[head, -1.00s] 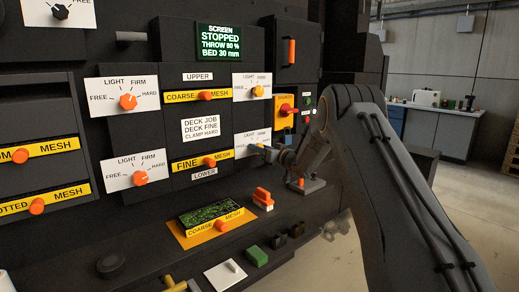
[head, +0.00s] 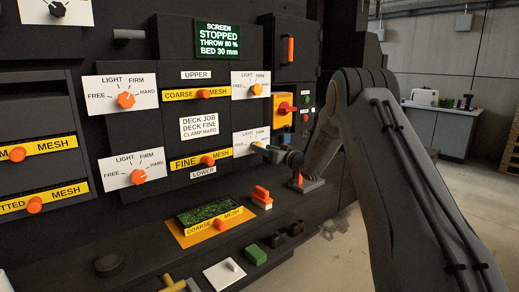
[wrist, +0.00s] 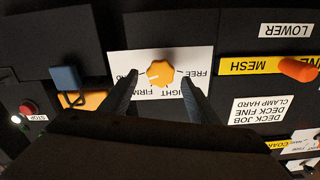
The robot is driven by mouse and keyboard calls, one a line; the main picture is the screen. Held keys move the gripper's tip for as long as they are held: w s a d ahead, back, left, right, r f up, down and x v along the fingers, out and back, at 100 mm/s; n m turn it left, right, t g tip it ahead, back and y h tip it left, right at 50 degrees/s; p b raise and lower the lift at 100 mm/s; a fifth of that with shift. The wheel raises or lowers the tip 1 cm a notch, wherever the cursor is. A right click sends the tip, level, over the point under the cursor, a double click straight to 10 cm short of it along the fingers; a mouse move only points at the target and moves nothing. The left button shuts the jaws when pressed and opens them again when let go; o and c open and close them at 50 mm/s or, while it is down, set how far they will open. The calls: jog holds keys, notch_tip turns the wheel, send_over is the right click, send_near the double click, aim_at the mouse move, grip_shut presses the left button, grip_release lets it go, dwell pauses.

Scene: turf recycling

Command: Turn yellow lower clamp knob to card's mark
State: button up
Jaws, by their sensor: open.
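The yellow lower clamp knob (wrist: 160,73) sits on a white dial card (wrist: 117,62), upside down in the wrist view. FREE is at its right, LIGHT and FIRM below, HARD at its left, partly covered by a finger. My gripper (wrist: 159,80) is open, with one finger on each side of the knob and a gap to both. The knob's pointer is too small to read surely. In the head view, my gripper (head: 268,149) is at this dial card (head: 246,137) and hides part of it. The job card (head: 199,128) reads DECK JOB, DECK FINE, CLAMP HARD.
Another yellow knob (head: 256,89) is on the upper dial above. An orange FINE MESH knob (head: 207,160) is to the left. A red switch on a yellow plate (head: 284,108) is to the right. The screen (head: 218,40) reads STOPPED. A deck shelf with a mesh tray (head: 211,217) lies below.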

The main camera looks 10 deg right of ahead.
jog(key=v, duration=0.3)
jog(key=shift+s+d, duration=0.15)
jog(key=shift+s, duration=0.2)
jog(key=s+a+f+m+g+h, duration=0.1)
jog(key=s+f+g+h, duration=0.2)
jog(key=s, duration=1.5)
jog(key=s+a+f+m+g+h+p, duration=0.1)
jog(key=s+f+g+h, duration=0.2)
jog(key=s, duration=1.6)
jog(key=s+a+f+m+g+h+p, duration=0.1)
jog(key=s+f+g, duration=0.3)
jog(key=s+g, duration=0.5)
jog(key=s+h, duration=0.1)
jog(key=s, duration=0.8)
jog(key=shift+s+a+g+h, duration=0.3)
jog(key=shift+s+g+h, duration=0.1)
jog(key=shift+f, duration=0.15)
